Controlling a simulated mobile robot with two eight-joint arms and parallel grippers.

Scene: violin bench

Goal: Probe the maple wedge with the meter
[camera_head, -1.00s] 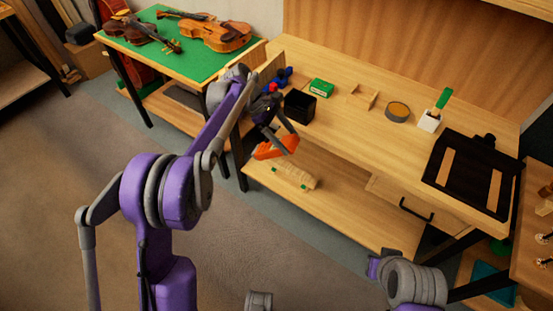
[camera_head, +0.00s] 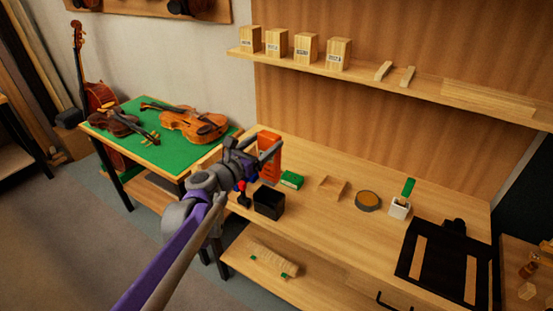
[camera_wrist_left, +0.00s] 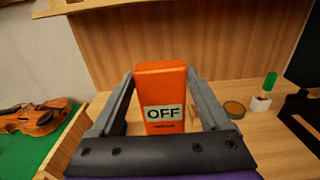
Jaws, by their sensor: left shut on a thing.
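My left gripper (camera_head: 272,150) is shut on the orange meter (camera_head: 268,165), which stands upright above the left part of the workbench. In the left wrist view the meter (camera_wrist_left: 162,90) sits between the two grey fingers and its display reads OFF. Several pale wooden blocks with small labels stand on the wall shelf, among them one at the right of the row (camera_head: 338,54). The labels are too small to read, so I cannot tell which is the maple wedge. Two small slim wooden pieces (camera_head: 383,71) lie right of the blocks. My right gripper is not in view.
The wall shelf (camera_head: 450,95) runs above the workbench (camera_head: 310,230). Violins lie on the green table (camera_head: 165,150).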

